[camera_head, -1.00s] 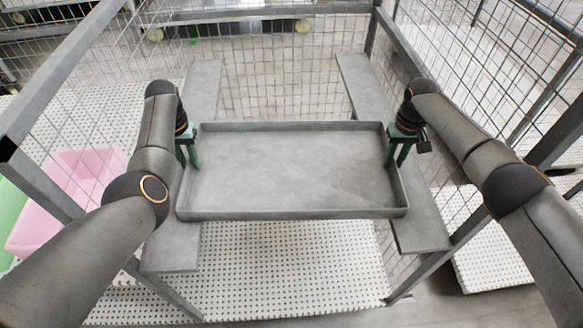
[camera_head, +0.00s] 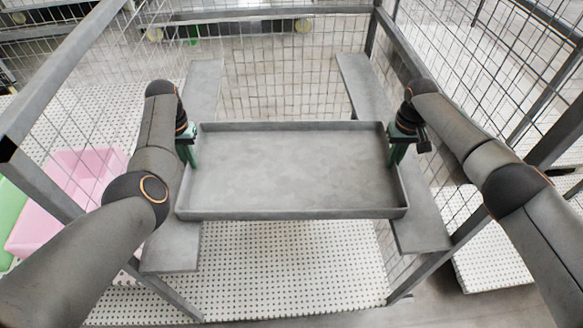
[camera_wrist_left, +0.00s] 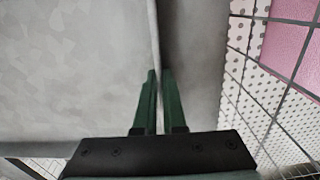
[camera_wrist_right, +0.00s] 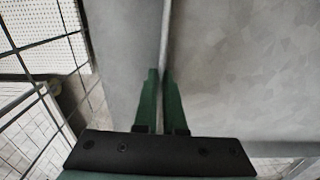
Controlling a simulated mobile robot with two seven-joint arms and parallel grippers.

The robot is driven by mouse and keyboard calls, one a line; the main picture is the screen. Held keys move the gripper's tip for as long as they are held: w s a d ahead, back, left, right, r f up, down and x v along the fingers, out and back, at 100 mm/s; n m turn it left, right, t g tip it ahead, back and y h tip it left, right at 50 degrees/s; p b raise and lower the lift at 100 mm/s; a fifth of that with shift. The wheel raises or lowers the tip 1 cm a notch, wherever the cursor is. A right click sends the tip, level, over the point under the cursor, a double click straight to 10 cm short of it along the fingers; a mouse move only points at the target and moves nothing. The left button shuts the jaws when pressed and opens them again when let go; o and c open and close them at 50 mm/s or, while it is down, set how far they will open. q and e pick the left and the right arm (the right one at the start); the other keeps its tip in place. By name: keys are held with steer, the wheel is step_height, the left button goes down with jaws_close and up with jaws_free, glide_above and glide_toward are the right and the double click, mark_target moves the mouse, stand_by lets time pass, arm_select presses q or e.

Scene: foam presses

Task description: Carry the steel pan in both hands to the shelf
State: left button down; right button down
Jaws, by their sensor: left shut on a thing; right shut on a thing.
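The steel pan (camera_head: 290,170) is a wide, shallow, empty grey tray in the middle of the head view. It looks level and lies across two grey side ledges of the shelf frame, the left ledge (camera_head: 172,248) and the right ledge (camera_head: 420,225). I cannot tell whether it rests on them or hangs just above. My left gripper (camera_head: 190,158) is shut on the pan's left rim; the rim runs between the green fingers (camera_wrist_left: 158,85). My right gripper (camera_head: 396,158) is shut on the right rim, which runs between its fingers (camera_wrist_right: 161,85).
Wire mesh walls and metal posts (camera_head: 60,70) enclose the frame on both sides and at the back. A pink bin (camera_head: 65,200) and a green bin (camera_head: 12,215) stand outside at the left. White perforated flooring (camera_head: 290,270) shows below the pan.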

arm_select(q)
steer(key=shift+w+r, duration=0.1)
steer(key=shift+r, duration=0.1)
arm_select(e)
steer(key=shift+w+r, duration=0.1)
steer(key=shift+r, duration=0.05)
stand_by(0.4)
